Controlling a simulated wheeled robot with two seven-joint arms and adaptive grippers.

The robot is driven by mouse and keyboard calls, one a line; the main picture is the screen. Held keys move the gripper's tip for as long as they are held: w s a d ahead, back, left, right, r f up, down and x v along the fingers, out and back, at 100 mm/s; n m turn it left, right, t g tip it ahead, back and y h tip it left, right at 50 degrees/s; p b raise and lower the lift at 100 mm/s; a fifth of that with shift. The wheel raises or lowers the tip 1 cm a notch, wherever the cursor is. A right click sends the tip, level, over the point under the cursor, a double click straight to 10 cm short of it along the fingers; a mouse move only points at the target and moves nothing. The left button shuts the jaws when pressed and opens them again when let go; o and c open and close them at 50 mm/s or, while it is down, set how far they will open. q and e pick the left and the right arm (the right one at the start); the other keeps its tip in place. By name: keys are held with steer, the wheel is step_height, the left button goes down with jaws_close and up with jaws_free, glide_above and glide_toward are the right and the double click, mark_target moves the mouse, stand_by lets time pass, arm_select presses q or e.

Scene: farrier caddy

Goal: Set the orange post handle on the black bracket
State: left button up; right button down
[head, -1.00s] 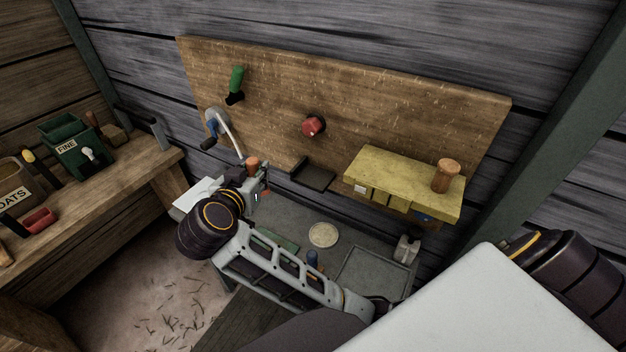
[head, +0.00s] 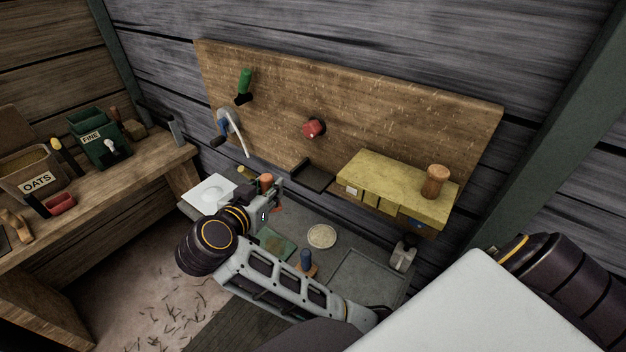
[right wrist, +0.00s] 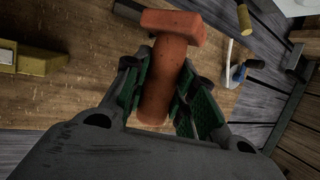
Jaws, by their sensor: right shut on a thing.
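The orange post handle (head: 266,179) is in my right gripper (head: 268,193), left of the flat black bracket (head: 314,176) in the head view. In the right wrist view, the handle (right wrist: 160,85) is a round orange post with a wider block at its far end. The green-padded fingers of my right gripper (right wrist: 163,95) are shut on the post from both sides. The black bracket sits at the lower edge of the wooden board, with nothing on it. The handle and bracket are apart. My left gripper is not in view.
The board (head: 380,120) carries a green handle (head: 245,80), a red knob (head: 313,128) and a yellow shelf (head: 400,182) with a wooden peg (head: 436,181).

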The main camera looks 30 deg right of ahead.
mark_target(280, 207)
steer(key=shift+s+d+f+m+g, duration=0.25)
steer(key=shift+s+d, duration=0.2)
steer(key=shift+s, duration=0.3)
steer(key=shift+s+d+f+m+g+h, duration=0.3)
steer(key=shift+s+f+m+g+h, duration=0.1)
steer(key=shift+s, duration=0.15)
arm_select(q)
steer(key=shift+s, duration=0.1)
arm_select(e)
steer(key=shift+s+d+f, duration=0.2)
steer(key=shift+s+d, duration=0.05)
steer(key=shift+s, duration=0.25)
steer(key=shift+w, duration=0.15)
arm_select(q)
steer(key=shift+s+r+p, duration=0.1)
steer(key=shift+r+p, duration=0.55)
arm_select(e)
steer(key=w+d, duration=0.7)
steer(key=d, duration=0.4)
steer(key=shift+w, duration=0.2)
steer(key=shift+d, duration=0.1)
